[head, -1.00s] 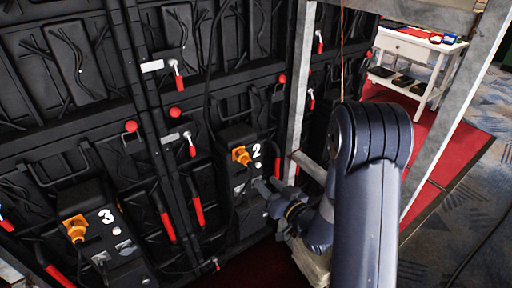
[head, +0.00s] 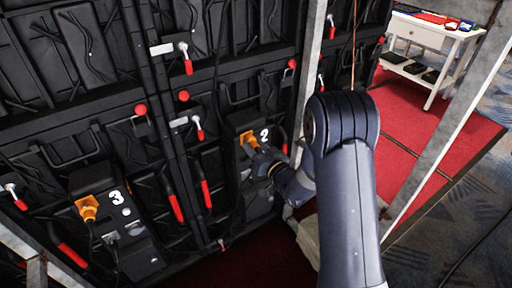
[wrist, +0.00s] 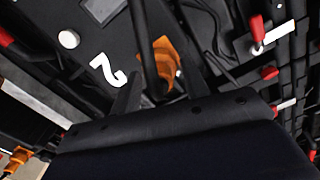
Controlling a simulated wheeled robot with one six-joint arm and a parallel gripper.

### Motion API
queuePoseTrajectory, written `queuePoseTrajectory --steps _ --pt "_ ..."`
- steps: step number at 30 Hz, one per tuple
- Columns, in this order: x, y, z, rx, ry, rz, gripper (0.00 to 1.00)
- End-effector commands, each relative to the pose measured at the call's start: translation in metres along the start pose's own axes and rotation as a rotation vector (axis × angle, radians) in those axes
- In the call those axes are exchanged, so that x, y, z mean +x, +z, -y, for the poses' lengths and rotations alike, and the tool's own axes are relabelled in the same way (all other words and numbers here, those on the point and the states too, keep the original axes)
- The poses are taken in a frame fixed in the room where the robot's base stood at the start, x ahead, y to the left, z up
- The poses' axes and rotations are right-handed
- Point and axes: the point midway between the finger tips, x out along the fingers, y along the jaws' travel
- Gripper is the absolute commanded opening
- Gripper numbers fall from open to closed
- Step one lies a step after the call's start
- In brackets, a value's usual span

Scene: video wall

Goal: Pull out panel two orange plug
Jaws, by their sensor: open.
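The panel two orange plug (head: 249,138) sits in its socket on the black box marked with a white 2 (head: 265,136). In the head view my gripper (head: 257,154) is just below and in front of this plug and partly covers it. In the wrist view the orange plug (wrist: 166,62) lies between my two open dark fingers (wrist: 160,78), with a black bar or cable crossing its left side. The fingers stand either side of the plug; I cannot tell whether they touch it. The white 2 (wrist: 107,70) is left of it.
Another orange plug (head: 88,207) is on the box marked 3 at left. Red-ended levers and black handles cover the wall. A grey metal post (head: 309,80) stands close right of my gripper. A white table (head: 428,38) is at the back right.

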Motion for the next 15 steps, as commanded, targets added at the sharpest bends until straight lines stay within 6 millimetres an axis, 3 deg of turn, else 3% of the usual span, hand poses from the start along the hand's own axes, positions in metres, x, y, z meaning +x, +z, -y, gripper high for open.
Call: queuePoseTrajectory --steps 5,15 --pt "-0.0002 0.0002 0.0000 0.000 0.000 0.000 0.43" --pt "-0.0004 0.0002 0.0000 0.000 0.000 0.001 0.16"
